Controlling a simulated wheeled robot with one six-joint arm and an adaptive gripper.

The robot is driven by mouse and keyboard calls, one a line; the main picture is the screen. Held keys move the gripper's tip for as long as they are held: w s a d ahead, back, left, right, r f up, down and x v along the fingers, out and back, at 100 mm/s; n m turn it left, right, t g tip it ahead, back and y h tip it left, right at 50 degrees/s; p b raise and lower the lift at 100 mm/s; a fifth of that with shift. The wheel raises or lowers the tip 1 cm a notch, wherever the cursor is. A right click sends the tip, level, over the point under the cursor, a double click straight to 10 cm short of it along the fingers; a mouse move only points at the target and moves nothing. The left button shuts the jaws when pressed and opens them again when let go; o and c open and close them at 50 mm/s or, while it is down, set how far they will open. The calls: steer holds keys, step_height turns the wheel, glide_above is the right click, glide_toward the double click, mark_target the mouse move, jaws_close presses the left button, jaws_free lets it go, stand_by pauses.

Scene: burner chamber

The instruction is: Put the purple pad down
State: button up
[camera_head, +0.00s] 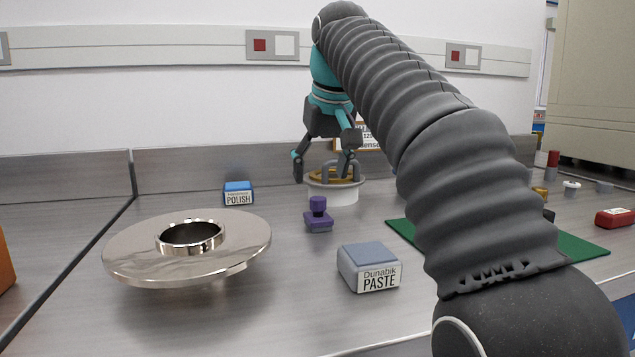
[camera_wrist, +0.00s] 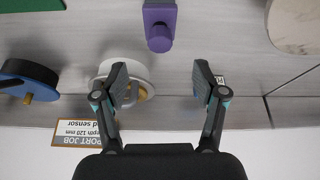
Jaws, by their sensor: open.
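The purple pad (camera_head: 318,214) stands upright on the steel bench, a square base with a knob on top. It also shows in the wrist view (camera_wrist: 160,26) at the top centre, beyond the fingertips. My gripper (camera_head: 324,174) is open and empty, held above the bench behind the pad in the head view. In the wrist view its two fingers (camera_wrist: 161,82) are spread wide with nothing between them. The pad is apart from both fingers.
A metal flanged disc (camera_head: 130,246) is at left, near a blue POLISH box (camera_head: 238,192). A Dunabik PASTE box (camera_head: 362,263) stands in front. A green mat (camera_head: 575,247) lies right.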

steer(key=shift+p+v, duration=0.4)
steer(key=shift+v, duration=1.1)
